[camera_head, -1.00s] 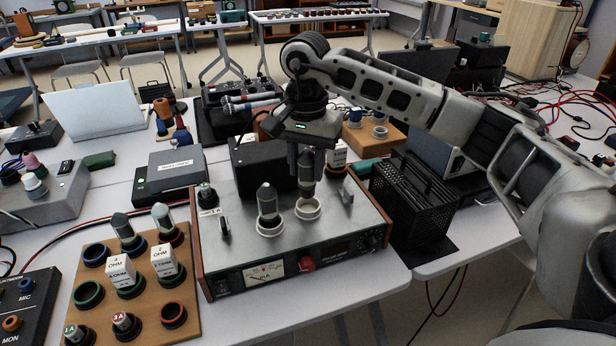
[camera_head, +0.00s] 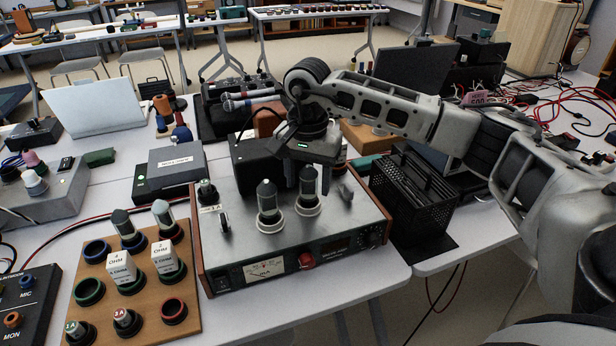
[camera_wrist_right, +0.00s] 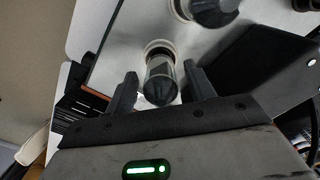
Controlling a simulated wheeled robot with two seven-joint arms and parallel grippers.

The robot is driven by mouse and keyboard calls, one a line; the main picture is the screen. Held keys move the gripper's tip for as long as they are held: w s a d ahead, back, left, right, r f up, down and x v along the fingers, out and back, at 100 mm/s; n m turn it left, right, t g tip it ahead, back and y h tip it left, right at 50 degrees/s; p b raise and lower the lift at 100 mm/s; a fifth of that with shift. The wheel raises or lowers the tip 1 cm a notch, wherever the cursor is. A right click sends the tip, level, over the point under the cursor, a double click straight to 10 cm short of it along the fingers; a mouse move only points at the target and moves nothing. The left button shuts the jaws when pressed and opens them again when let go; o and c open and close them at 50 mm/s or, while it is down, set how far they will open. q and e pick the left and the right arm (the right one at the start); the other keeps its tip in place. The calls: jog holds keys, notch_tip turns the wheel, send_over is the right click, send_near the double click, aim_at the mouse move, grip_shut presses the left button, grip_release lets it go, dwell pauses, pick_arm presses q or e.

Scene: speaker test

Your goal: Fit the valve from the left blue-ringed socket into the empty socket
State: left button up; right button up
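A grey-topped valve (camera_head: 308,181) stands upright in the right white-ringed socket (camera_head: 307,210) on top of the amplifier. My right gripper (camera_head: 308,178) is open around it, one finger on each side. The right wrist view shows this valve (camera_wrist_right: 161,84) between the spread fingertips (camera_wrist_right: 160,88), with a gap at each side. A second valve (camera_head: 267,198) stands in the left white-ringed socket (camera_head: 269,225). On the wooden board, the left blue-ringed socket (camera_head: 97,252) is empty. My left gripper is not in view.
The wooden board (camera_head: 205,320) also holds two valves (camera_head: 124,226), two white OHM blocks (camera_head: 121,268) and two fuse-like plugs. Its green-ringed (camera_head: 88,292) and red-ringed (camera_head: 173,311) sockets are empty. A dark box stands behind the gripper; a black perforated rack (camera_head: 410,195) is at right.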

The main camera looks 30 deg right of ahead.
jog(key=shift+r+p, duration=0.35)
jog(key=shift+r, duration=0.25)
notch_tip(320, 180, up, 12)
jog(key=shift+f+b, duration=0.2)
jog(key=shift+b, duration=0.15)
jog(key=shift+f, duration=0.1)
